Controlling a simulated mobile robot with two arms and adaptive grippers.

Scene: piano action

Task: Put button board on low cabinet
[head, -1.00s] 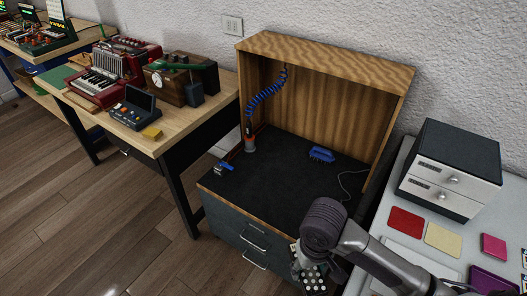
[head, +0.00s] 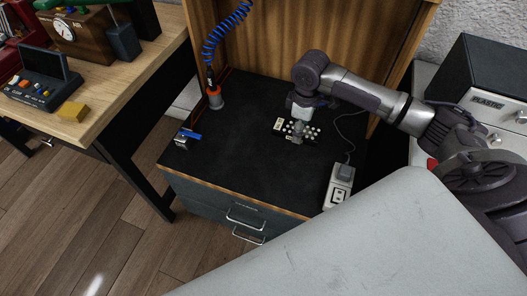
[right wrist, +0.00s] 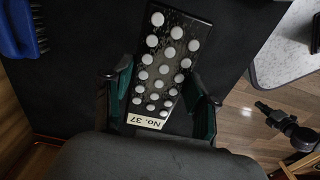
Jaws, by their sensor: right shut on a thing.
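The button board (head: 312,131) is a small dark board with rows of white round buttons. In the right wrist view the board (right wrist: 163,65) sits between the two fingers, with a "No. 37" label at its near end. My right gripper (head: 299,127) is shut on it. It also shows in the right wrist view (right wrist: 160,98). The board is over the black top of the low cabinet (head: 240,150), near its middle right. I cannot tell whether it touches the top. My left gripper is not in view.
A soldering-iron-like tool (head: 214,97) on a blue coiled cord and a small blue-handled item (head: 187,137) stand at left on the cabinet. A white socket box (head: 339,187) is at front right. A blue brush (right wrist: 14,28) lies nearby. The front left top is clear.

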